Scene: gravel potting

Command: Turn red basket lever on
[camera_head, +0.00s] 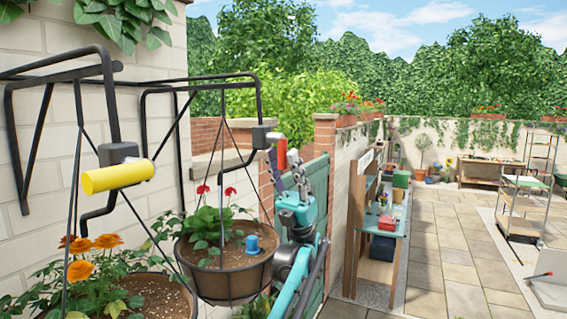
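The red basket lever (282,155) sticks out from a grey block (262,137) on the black bracket of the farther hanging basket (230,281), which holds red flowers. My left gripper (286,162) is teal with dark fingers. Its fingers point up and stand apart, one on each side of the red lever's lower part in the picture. I cannot tell whether they touch it. My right gripper is not in view.
A nearer hanging basket with orange flowers (82,271) and a yellow lever (118,176) is at the left. A pale wall (60,150) stands behind the brackets. A potting bench (385,222) is to the right, with open paving (430,262) beyond.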

